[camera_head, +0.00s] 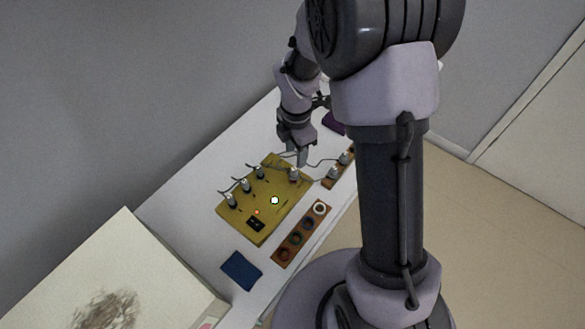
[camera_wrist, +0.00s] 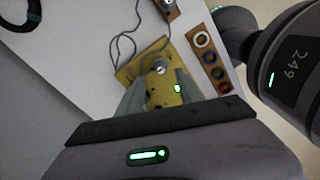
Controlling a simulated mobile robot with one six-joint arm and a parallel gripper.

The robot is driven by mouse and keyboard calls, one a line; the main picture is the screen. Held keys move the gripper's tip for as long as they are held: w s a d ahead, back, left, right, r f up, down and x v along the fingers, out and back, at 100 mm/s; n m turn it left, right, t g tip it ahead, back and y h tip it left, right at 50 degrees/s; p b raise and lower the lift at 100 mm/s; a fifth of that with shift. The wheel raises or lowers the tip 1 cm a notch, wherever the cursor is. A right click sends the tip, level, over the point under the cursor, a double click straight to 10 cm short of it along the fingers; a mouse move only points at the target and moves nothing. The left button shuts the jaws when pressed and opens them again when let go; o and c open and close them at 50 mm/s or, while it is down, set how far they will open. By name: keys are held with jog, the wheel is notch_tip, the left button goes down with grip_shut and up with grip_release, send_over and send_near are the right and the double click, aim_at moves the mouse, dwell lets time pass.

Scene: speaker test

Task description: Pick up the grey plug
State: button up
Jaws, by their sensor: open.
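A grey plug (camera_head: 294,174) with a cable stands on the right part of the yellow board (camera_head: 247,228). In the wrist view a grey plug (camera_wrist: 159,67) shows on the yellow board (camera_wrist: 128,73), between or just beyond my fingertips. My gripper (camera_head: 303,157) is above that part of the board, pointing down, with its fingers apart. In the wrist view my gripper (camera_wrist: 160,78) is open, one finger on each side of the plug's line. I cannot tell how far above the plug the tips are. Several similar plugs (camera_head: 246,185) stand along the board's far-left side.
A wooden strip with several round coloured sockets (camera_head: 296,237) lies in front of the board. A smaller strip (camera_head: 325,182) with two plugs is at its right. Thin cables run around the board.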

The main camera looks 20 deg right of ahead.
aim_at(294, 169)
jog(key=f+b, duration=0.1)
jog(key=f, duration=0.2)
jog(key=f+b, duration=0.2)
jog(key=f, duration=0.1)
jog(key=f+b, duration=0.1)
jog(key=f, duration=0.3)
jog(key=shift+s+a+b, duration=0.1)
jog(key=shift+a+b, duration=0.15)
jog(key=shift+b, duration=0.05)
jog(key=shift+r, duration=0.1)
grip_shut()
